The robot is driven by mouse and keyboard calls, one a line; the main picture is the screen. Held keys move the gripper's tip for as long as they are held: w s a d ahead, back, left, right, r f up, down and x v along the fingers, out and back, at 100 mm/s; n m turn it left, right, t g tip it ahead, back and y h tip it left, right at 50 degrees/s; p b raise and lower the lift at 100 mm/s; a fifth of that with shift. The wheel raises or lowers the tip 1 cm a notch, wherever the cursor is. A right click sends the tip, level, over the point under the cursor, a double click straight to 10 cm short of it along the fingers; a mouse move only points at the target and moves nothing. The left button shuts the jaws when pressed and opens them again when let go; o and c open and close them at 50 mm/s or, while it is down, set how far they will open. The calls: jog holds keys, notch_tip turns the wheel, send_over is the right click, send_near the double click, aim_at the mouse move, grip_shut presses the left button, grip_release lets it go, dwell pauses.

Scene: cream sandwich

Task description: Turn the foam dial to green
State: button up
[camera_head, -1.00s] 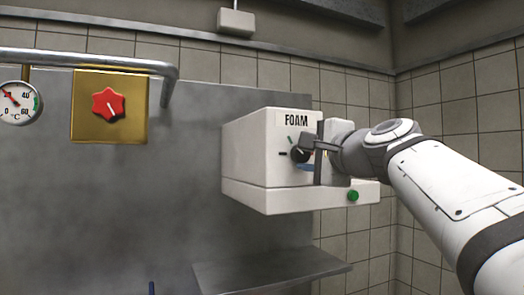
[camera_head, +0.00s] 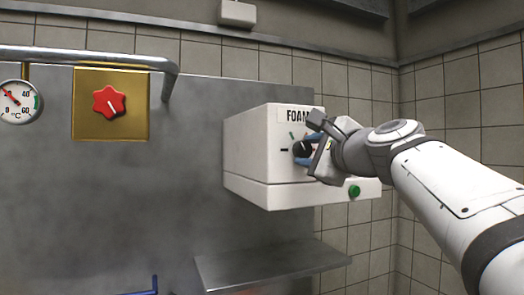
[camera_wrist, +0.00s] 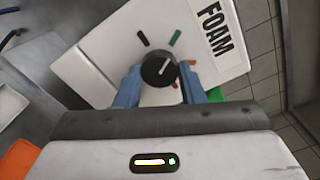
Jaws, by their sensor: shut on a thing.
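The foam dial (camera_head: 301,149) is a round black knob on the front of a white box (camera_head: 258,150) labelled FOAM. In the wrist view the dial (camera_wrist: 157,68) sits between my gripper's two blue finger pads (camera_wrist: 160,80), and my gripper (camera_head: 309,150) is shut on it. Around the dial are a black mark (camera_wrist: 143,38), a green mark (camera_wrist: 176,37), an orange mark (camera_wrist: 193,63) and a red mark (camera_wrist: 176,85) partly by the right finger. The dial's white pointer line seems to point up and right in the wrist view, roughly between green and orange.
A green button (camera_head: 354,191) is on the box's lower ledge. A red knob (camera_head: 109,102) on a brass plate and a temperature gauge (camera_head: 17,101) are on the left. A metal shelf (camera_head: 270,266) is below the box.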

jog(key=o, duration=1)
jog(key=shift+s+d, duration=0.1)
jog(key=shift+s, duration=0.15)
jog(key=b+v, duration=0.2)
jog(key=v, duration=0.5)
jog(key=shift+s, duration=0.1)
